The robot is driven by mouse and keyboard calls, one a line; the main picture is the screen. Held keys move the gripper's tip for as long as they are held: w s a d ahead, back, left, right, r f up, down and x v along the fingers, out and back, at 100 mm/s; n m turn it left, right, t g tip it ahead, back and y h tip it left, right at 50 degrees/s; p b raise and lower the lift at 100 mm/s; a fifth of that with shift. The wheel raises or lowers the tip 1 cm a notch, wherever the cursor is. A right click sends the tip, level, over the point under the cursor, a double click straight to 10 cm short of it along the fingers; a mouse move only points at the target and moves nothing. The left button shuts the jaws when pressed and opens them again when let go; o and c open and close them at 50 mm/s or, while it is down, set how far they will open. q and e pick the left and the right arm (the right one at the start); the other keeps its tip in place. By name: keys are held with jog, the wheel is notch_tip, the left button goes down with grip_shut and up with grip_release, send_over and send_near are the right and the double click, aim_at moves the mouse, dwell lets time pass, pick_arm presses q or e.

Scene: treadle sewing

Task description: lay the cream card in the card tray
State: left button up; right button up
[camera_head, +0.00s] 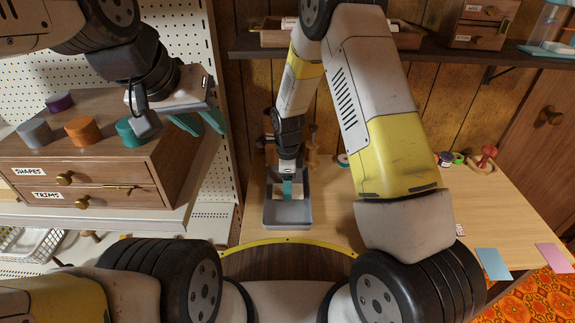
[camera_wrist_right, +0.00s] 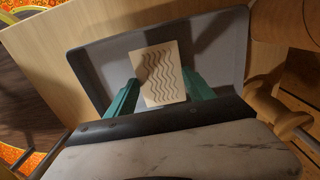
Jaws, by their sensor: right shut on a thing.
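The cream card (camera_wrist_right: 160,68), marked with dark wavy lines, shows in the right wrist view between the two teal fingers of my right gripper (camera_wrist_right: 160,80). The grey card tray (camera_wrist_right: 226,40) lies around and behind it. In the head view the tray (camera_head: 288,213) stands on the wooden table, and my right gripper (camera_head: 287,187) reaches down into it. A sliver of the card (camera_head: 278,189) shows there. I cannot tell whether the card touches the tray floor. My left gripper (camera_head: 203,122) is open and empty beside the small drawer cabinet at the left.
The drawer cabinet (camera_head: 96,165) carries several coloured round pieces. A blue card (camera_head: 493,264) and a pink card (camera_head: 555,256) lie by the table's right front edge. Spools and a red stamp-like piece (camera_head: 485,158) stand at the back right. A wooden spindle (camera_head: 312,148) stands behind the tray.

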jog(key=o, duration=1.4)
jog(key=shift+f, duration=0.1)
jog(key=s+d+r+n+t+y, duration=0.1)
jog(key=s+d+r+n, duration=0.1)
jog(key=r, duration=0.6)
jog(key=s+d+r+n, duration=0.1)
jog(key=d+r+n, duration=0.15)
jog(key=r, duration=0.65)
jog(key=s+d+r+n+t+y, duration=0.1)
jog(key=s+d+r+n, duration=0.1)
jog(key=r, duration=0.6)
jog(key=s+d+r+n+t, duration=0.1)
jog(key=s+d+r+n, duration=0.1)
jog(key=s+r+n, duration=0.1)
jog(key=s+d+r+n+t, duration=0.1)
jog(key=s+d+r+n, duration=0.2)
jog(key=s, duration=0.4)
jog(key=s+d+r+n+t, duration=0.2)
jog(key=s+r+n, duration=0.3)
jog(key=s+n, duration=0.1)
jog(key=shift+s+d+r, duration=0.1)
jog(key=shift+d, duration=0.25)
